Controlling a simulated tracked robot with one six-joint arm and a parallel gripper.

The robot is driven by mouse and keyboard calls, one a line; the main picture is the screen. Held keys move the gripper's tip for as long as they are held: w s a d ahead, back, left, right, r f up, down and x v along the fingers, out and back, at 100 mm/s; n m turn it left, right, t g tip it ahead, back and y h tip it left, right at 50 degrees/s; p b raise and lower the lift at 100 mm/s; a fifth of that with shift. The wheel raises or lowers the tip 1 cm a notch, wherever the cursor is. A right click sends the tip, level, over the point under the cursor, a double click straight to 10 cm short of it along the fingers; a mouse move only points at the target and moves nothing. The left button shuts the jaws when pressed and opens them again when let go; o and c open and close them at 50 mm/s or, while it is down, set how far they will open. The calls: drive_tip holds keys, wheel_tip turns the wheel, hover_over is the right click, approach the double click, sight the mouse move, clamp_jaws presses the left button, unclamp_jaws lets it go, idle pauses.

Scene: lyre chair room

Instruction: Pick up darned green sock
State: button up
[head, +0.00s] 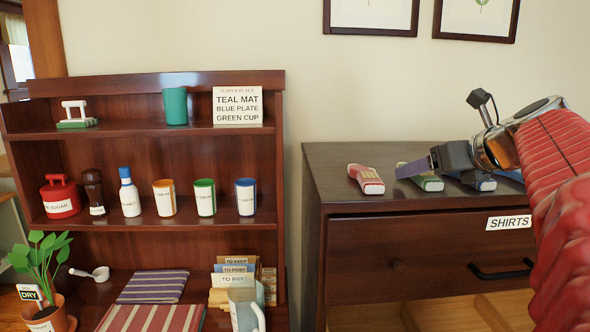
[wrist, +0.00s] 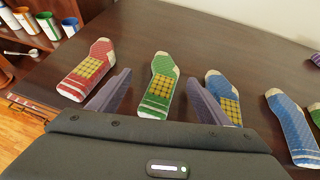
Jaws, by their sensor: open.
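The green sock (wrist: 158,88) lies on top of the dark wooden dresser, with a yellow checked darn and white stripes at its lower end. It also shows in the head view (head: 429,182), partly hidden by my gripper. My gripper (wrist: 158,88) is open and empty, one finger to each side of the green sock in the wrist view. In the head view my gripper (head: 420,168) is over the dresser top. I cannot tell the height of the fingers above the sock.
A red darned sock (wrist: 90,70) lies left of the left finger. A blue darned sock (wrist: 223,95) lies close by the right finger, and another blue sock (wrist: 292,125) is farther right. The dresser's SHIRTS drawer (head: 430,255) is below. A shelf unit (head: 160,82) stands left.

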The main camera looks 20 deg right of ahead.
drive_tip(key=shift+w+f, duration=0.25)
drive_tip(key=shift+w, duration=0.2)
drive_tip(key=c, duration=1.3)
wheel_tip(320, 180, up, 10)
idle(0.5)
idle(0.8)
